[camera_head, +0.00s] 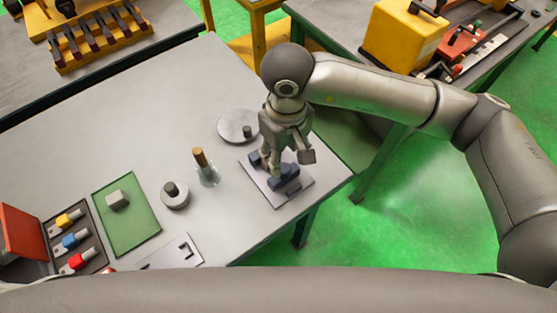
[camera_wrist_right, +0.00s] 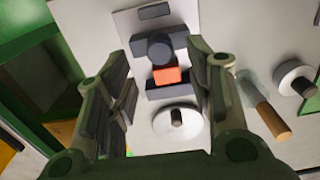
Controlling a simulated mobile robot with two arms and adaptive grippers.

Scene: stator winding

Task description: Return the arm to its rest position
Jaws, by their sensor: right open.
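My right gripper (camera_head: 284,158) points down over a pale plate (camera_head: 296,196) at the table's right corner. In the right wrist view its two fingers (camera_wrist_right: 166,92) are apart, with nothing held between them. Dark blue blocks (camera_head: 285,184) sit on the plate. The right wrist view shows the plate (camera_wrist_right: 128,28), a dark round part (camera_wrist_right: 160,48) and an orange-red block (camera_wrist_right: 166,75) among the blocks, beyond the fingers. In the head view my right arm partly hides the blocks. My left gripper is not in view.
A flat disc with a knob (camera_head: 232,127) lies behind the plate. A wooden-handled tool in a clear jar (camera_head: 207,172) and a smaller knobbed disc (camera_head: 176,199) stand left. A green mat (camera_head: 129,235) and a tool tray (camera_head: 94,257) lie farther left. The table's back middle is clear.

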